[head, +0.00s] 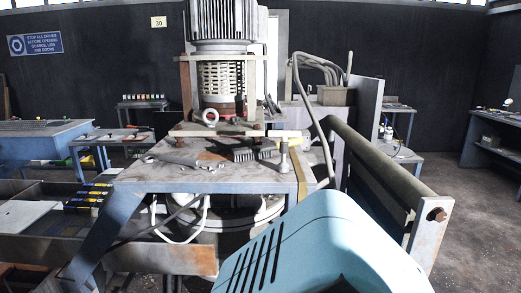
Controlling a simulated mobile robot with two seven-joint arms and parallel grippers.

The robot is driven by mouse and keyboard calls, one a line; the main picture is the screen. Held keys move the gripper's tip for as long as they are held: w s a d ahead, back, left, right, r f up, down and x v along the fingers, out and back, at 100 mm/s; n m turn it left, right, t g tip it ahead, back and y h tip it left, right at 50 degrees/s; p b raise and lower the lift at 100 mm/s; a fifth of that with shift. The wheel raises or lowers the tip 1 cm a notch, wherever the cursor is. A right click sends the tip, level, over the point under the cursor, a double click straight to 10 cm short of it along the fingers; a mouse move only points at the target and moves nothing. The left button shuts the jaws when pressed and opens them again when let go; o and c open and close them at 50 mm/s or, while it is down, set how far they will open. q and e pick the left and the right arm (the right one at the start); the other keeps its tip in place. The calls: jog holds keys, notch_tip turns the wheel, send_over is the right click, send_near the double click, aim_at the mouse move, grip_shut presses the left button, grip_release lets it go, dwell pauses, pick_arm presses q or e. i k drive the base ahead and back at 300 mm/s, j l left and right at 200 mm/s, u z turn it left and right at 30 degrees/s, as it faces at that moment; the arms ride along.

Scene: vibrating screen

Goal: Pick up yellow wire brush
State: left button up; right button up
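No clearly yellow wire brush can be made out. A dark block with a ridged, bristle-like edge (250,151) lies on the grey metal platform (145,176) at the centre; it may be a brush, but I cannot tell. A pale yellowish bar (286,134) lies behind it at the platform's back right. Neither of my grippers is in view.
A large motor (222,25) stands behind. A thick rail (385,170) runs along the right. Black-and-yellow items (87,199) lie lower left.

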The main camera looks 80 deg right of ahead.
aim_at(249, 153)
jog(key=z, duration=2.65)
